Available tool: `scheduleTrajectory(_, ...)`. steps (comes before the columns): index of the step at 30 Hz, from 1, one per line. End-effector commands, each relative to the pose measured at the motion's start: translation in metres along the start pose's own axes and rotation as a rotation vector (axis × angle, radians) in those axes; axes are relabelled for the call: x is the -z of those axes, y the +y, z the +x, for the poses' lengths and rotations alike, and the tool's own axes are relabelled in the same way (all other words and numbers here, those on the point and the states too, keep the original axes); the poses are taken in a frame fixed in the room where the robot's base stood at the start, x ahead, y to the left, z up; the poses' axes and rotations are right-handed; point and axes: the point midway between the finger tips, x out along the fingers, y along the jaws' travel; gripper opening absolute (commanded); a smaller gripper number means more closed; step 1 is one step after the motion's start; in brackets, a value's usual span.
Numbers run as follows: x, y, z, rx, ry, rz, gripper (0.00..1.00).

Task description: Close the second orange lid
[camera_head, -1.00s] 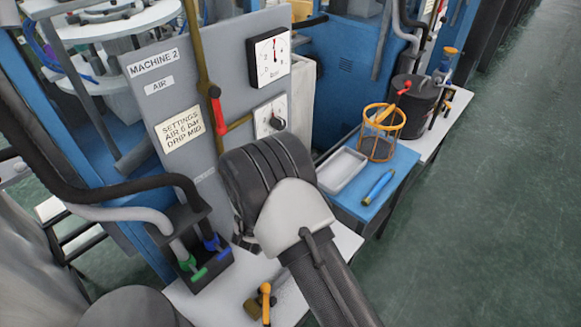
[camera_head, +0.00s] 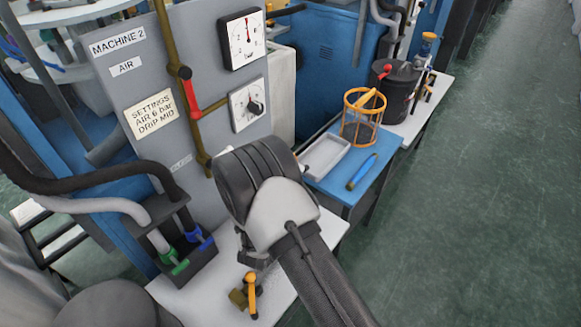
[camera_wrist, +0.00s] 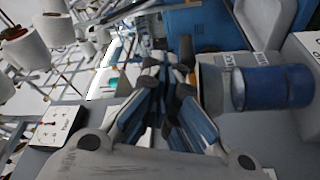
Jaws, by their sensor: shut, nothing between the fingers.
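I cannot make out a clear orange lid in either view. The orange items in the head view are a small orange-handled brass fitting (camera_head: 251,293) on the white bench and an orange-rimmed wire basket (camera_head: 346,133) to the right. My wrist and forearm hide part of the bench and the front of the machine panel. My gripper (camera_wrist: 167,80) shows in the wrist view with its fingers together and nothing between them. A blue cylinder (camera_wrist: 272,88) lies to the right of the fingers there, apart from them.
The grey machine panel (camera_head: 115,85) carries two gauges and a red-handled valve (camera_head: 190,95). A black holder (camera_head: 185,268) with hoses stands left of my arm. A white tray (camera_head: 325,155) and blue tool (camera_head: 362,172) lie on the blue table. The green floor at right is clear.

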Motion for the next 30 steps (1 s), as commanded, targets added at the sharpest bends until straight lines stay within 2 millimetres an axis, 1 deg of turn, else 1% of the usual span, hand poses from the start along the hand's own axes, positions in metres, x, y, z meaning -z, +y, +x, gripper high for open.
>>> scheduleTrajectory(1, -0.0026, -0.0033, -0.0008, 0.000, 0.000, -0.001, 0.00)
scheduleTrajectory(6, -0.0062, -0.0076, -0.0021, 0.000, 0.000, -0.001, 0.00)
scheduleTrajectory(30, -0.0095, -0.0126, -0.0020, 0.001, -0.002, -0.001, 0.00)
